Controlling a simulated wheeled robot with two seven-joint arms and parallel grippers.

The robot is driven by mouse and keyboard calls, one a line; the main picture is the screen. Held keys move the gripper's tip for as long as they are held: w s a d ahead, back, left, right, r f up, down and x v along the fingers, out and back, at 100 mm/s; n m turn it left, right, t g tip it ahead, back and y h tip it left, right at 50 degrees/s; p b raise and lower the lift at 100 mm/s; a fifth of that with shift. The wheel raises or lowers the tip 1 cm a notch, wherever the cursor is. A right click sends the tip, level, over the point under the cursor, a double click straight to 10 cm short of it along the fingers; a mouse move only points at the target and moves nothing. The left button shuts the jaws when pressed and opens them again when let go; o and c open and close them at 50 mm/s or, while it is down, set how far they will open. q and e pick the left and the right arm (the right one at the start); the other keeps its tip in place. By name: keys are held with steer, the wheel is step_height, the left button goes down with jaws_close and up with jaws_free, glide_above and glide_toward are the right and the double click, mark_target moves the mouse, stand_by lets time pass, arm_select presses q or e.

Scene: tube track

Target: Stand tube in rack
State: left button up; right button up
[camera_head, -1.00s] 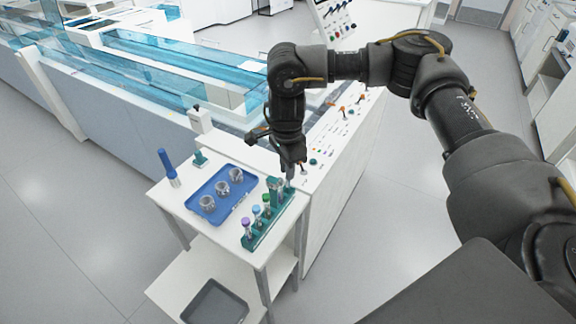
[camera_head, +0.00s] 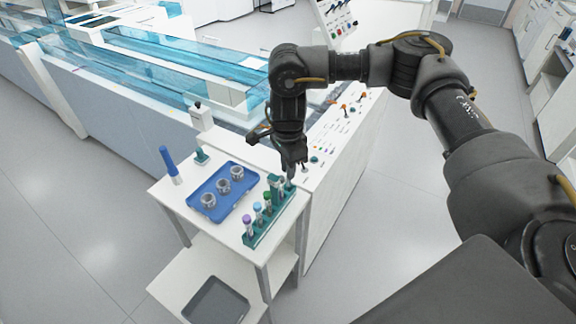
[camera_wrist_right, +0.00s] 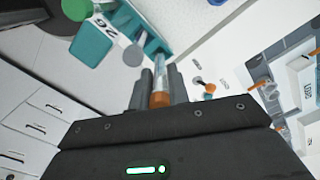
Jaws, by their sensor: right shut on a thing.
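The teal rack (camera_head: 250,240) stands on the right side of the small white table. It holds several capped tubes in a row, with purple, blue and green caps. My right gripper (camera_head: 290,171) is over the rack's far end, pointing down. In the right wrist view it is shut on an orange-capped tube (camera_wrist_right: 160,80), whose clear body points toward the teal rack (camera_wrist_right: 152,44). The tube's lower end is at the rack, but I cannot tell how deep it sits in a hole. A green-capped tube (camera_wrist_right: 78,8) shows at the top left. My left gripper is out of view.
A blue tray (camera_head: 236,207) with 3 metal cups lies beside the rack. A blue-topped pen-like tool (camera_head: 168,160) stands at the table's back left corner. A white bench (camera_head: 345,165) with small coloured parts adjoins on the right. A grey bin is on the lower shelf.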

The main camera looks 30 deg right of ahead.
steer(key=shift+f, duration=0.2)
steer(key=shift+f+b, duration=0.3)
steer(key=shift+f, duration=0.1)
steer(key=shift+f, duration=0.15)
stand_by(0.4)
steer(key=shift+f+b, duration=0.35)
steer(key=shift+f, duration=0.15)
steer(key=o, duration=0.8)
